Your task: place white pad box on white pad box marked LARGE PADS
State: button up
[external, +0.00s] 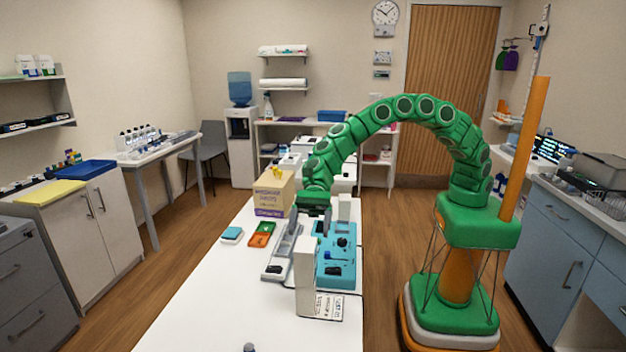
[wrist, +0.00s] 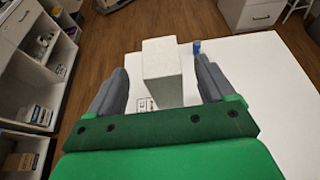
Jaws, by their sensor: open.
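A tall, plain white box (external: 305,280) stands upright near the front of the white table. In the wrist view this white box (wrist: 162,78) stands between the lines of my two fingers, with gaps on both sides. My gripper (wrist: 161,64) is open, and nothing is clamped in it. In the external view my gripper (external: 311,222) is low over the table, behind the tall box. A low white item with dark print (external: 329,307) lies against the box's right side. The print is too small to read, and I cannot tell if it says LARGE PADS.
A teal device (external: 338,262) sits right of the tall box, with a grey device (external: 277,262) to its left. Another white box (external: 344,208) stands farther back. A cardboard box (external: 272,192) and an orange item (external: 262,235) are at left. The table's front left (external: 215,310) is clear.

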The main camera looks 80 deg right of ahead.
jog(key=v, duration=0.6)
jog(key=shift+s+r, duration=0.1)
jog(key=shift+r, duration=0.05)
